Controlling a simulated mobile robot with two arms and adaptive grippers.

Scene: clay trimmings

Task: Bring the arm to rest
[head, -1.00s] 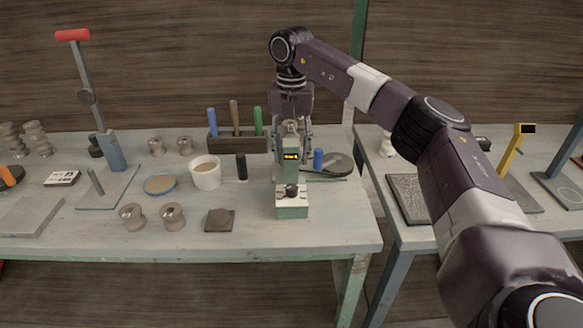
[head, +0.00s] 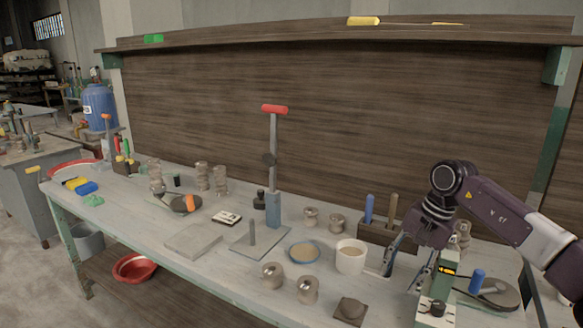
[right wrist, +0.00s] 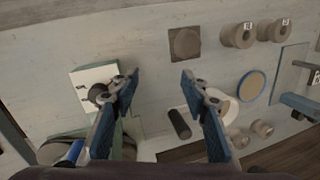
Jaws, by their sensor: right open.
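My right arm comes in from the right in the head view, dark purple and pale grey. In the right wrist view the two blue-grey fingers (right wrist: 158,78) stand wide apart with nothing gripped. A black cylinder (right wrist: 180,123) shows between them, lower down on the bench. My left gripper is not in view.
Near the gripper are a tool block (head: 385,232), a dark pan-like disc (head: 497,292) and a blue-rimmed dish (head: 303,252). A tall red-handled stand (head: 273,160) rises left of it. A long shelf (head: 300,40) runs along the wall above.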

